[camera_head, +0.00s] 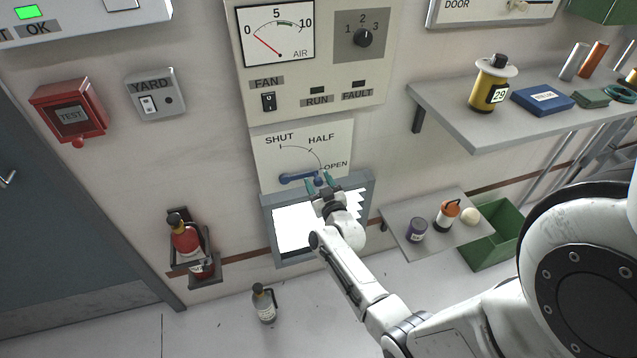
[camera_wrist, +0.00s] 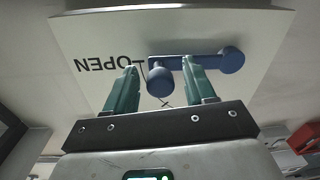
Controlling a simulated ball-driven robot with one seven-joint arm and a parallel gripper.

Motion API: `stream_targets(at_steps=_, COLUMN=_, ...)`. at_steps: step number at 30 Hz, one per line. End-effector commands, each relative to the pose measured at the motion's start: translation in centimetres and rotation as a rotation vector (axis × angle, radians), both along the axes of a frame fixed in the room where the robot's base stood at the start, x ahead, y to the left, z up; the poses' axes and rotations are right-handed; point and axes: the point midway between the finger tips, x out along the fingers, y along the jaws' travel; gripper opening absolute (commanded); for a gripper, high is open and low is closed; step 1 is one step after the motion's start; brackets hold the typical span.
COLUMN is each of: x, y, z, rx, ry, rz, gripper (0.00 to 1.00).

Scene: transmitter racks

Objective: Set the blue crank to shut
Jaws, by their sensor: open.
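The blue crank (camera_head: 298,178) is on a white plate (camera_head: 262,150) marked SHUT, HALF and OPEN along an arc. Its round hub is at the left and its arm points right, toward the OPEN end. In the wrist view, where the lettering is upside down, the crank's arm (camera_wrist: 212,61) and its knob (camera_wrist: 158,82) show. My gripper (camera_head: 321,181) is open at the knob end; it also shows in the wrist view (camera_wrist: 160,66). Its green fingers lie either side of the knob, one overlapping the arm. I cannot tell whether they touch it.
A grey-framed panel (camera_head: 268,230) is just below the crank plate. The fan and gauge panel (camera_head: 300,125) is above. A shelf (camera_head: 450,130) and a lower shelf (camera_head: 405,245) with containers are at right. A bottle (camera_head: 264,303) stands on the floor.

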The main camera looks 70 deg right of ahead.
Motion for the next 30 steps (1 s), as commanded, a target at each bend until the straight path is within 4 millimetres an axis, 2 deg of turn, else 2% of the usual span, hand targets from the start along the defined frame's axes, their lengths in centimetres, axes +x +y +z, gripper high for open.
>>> stream_targets(at_steps=8, x=0.10, y=-0.11, z=0.01, rx=0.000, ry=0.000, rz=0.000, gripper=0.55)
stream_targets(at_steps=25, x=0.09, y=-0.08, z=0.00, rx=0.000, ry=0.000, rz=0.000, gripper=0.01)
stream_targets(at_steps=30, x=0.08, y=-0.07, z=0.00, rx=0.000, ry=0.000, rz=0.000, gripper=0.00)
